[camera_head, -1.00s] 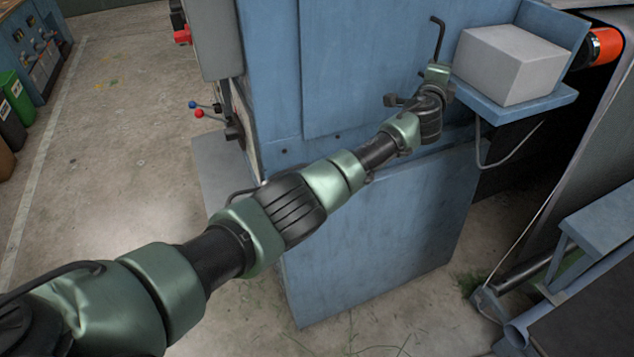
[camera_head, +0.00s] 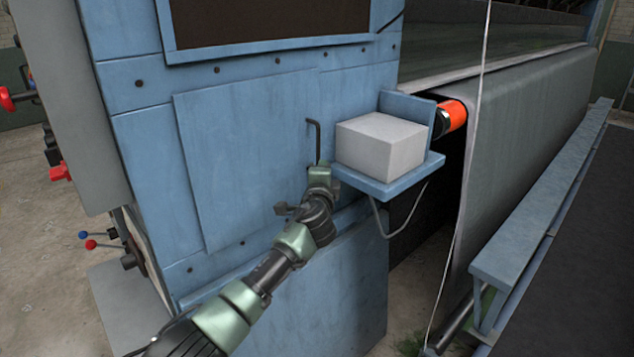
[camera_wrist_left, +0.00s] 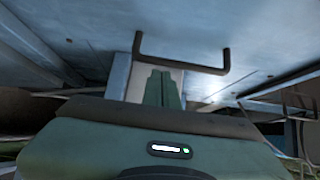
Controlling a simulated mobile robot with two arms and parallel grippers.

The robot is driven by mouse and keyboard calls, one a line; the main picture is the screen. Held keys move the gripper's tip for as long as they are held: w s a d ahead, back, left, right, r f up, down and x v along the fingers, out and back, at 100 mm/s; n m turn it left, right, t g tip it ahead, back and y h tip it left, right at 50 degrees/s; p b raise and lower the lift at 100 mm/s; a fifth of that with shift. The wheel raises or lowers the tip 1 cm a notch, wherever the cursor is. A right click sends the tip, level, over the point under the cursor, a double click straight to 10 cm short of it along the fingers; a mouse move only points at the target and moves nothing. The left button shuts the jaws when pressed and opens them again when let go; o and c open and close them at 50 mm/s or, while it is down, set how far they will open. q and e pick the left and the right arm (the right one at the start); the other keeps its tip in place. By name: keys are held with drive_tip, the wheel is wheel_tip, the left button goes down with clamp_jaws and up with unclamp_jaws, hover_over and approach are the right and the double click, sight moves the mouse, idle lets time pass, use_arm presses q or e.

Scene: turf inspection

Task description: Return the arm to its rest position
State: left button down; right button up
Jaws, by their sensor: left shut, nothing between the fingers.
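My left arm, green and black, comes in from the bottom left in the head view. Its gripper (camera_head: 319,174) is in front of the blue machine panel, just below a thin black bent handle (camera_head: 315,141). In the left wrist view the green fingers (camera_wrist_left: 162,88) are closed together and empty. The black handle (camera_wrist_left: 182,64) shows there as a bracket just beyond the fingertips; I cannot tell whether they touch it. My right gripper is not in view.
A light grey box (camera_head: 380,145) sits on a small blue shelf (camera_head: 400,183) close to the right of the gripper. An orange-ended roller (camera_head: 452,117) and a grey belt (camera_head: 530,110) are further right. Red and blue knobbed levers (camera_head: 90,243) stick out at left.

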use_arm(q)
drive_tip(key=s+a+f+n+g, duration=0.25)
drive_tip(key=s+f, duration=0.35)
drive_tip(key=f, duration=0.7)
drive_tip(key=s+a+f+n+g, duration=0.15)
drive_tip(key=s+a+f, duration=0.3)
drive_tip(key=f, duration=0.85)
drive_tip(key=s+a+f+n+g, duration=0.25)
drive_tip(key=s+f, duration=0.35)
drive_tip(key=f, duration=0.8)
drive_tip(key=s+a+f+n+g, duration=0.1)
drive_tip(key=s+a+f+g, duration=0.1)
drive_tip(key=s+f, duration=0.7)
drive_tip(key=s+a+f+n+g, duration=0.2)
drive_tip(key=s+a+f+g, duration=0.1)
drive_tip(key=s+f, duration=0.6)
drive_tip(key=s+a+f+n+g, duration=0.1)
drive_tip(key=s+f, duration=0.3)
drive_tip(key=s, duration=0.9)
drive_tip(key=s+a+f+n+g, duration=0.2)
drive_tip(key=s+a+f+n, duration=0.1)
drive_tip(key=s, duration=1.1)
drive_tip(key=s+a+f+n+g+y, duration=0.1)
drive_tip(key=s+a+f, duration=0.3)
drive_tip(key=s, duration=0.9)
wheel_tip(320, 180, down, 3)
drive_tip(key=shift+s+a+f+n+g, duration=0.1)
drive_tip(key=shift+s+a+n+g, duration=0.1)
drive_tip(key=shift+n+g, duration=0.55)
